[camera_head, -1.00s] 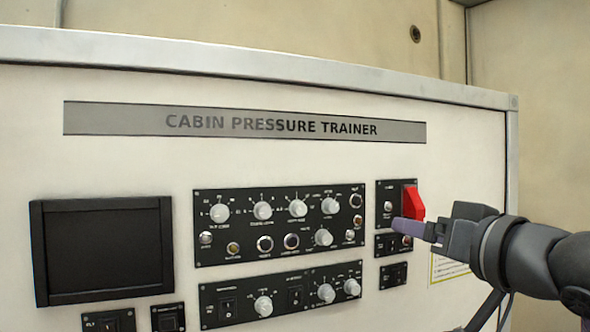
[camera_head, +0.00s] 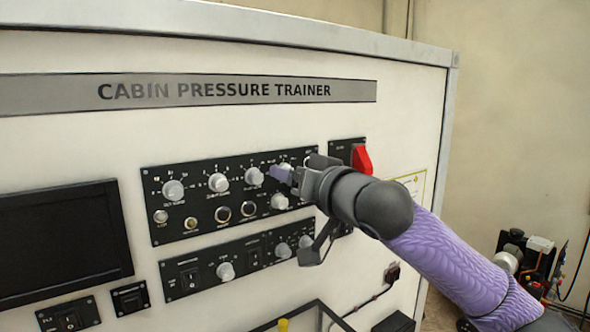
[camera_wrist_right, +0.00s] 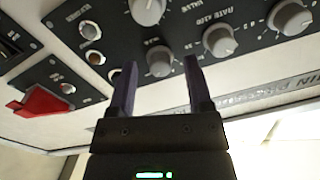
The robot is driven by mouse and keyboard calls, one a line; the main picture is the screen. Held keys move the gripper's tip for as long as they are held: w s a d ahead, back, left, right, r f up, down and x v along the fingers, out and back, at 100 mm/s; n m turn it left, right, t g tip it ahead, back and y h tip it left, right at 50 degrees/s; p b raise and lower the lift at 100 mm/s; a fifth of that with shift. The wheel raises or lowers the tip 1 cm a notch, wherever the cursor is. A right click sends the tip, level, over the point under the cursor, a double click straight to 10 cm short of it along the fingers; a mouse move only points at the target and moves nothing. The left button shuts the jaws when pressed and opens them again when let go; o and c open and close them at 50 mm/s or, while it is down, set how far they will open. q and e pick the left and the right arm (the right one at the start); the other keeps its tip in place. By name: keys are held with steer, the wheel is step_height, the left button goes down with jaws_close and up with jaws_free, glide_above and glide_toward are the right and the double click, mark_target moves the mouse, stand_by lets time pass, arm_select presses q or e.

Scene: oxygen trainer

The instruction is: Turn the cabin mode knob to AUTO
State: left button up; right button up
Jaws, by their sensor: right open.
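The upper black panel (camera_head: 155,222) carries a top row of round grey knobs and a lower knob (camera_head: 279,201). Its labels are too small to read, so I cannot tell which knob is the cabin mode knob. My right gripper (camera_head: 281,174) is open at the right end of the top row, partly hiding the rightmost knob (camera_head: 285,167). In the right wrist view, the open fingers (camera_wrist_right: 159,75) line up on either side of that knob (camera_wrist_right: 160,61). I cannot tell whether they touch it. My left gripper is not in view.
A red switch guard (camera_head: 361,160) is right of the upper panel, close to my right wrist; it also shows in the right wrist view (camera_wrist_right: 42,103). A lower panel (camera_head: 205,285) has more knobs. A dark screen (camera_head: 60,245) is at left.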

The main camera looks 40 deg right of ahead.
steer(key=shift+w+d+f, duration=0.1)
steer(key=shift+c, duration=1.6)
jaws_close()
steer(key=shift+n, duration=0.3)
steer(key=shift+n+g+h+b, duration=0.4)
steer(key=shift+n+b, duration=0.65)
steer(key=shift+n, duration=8.25)
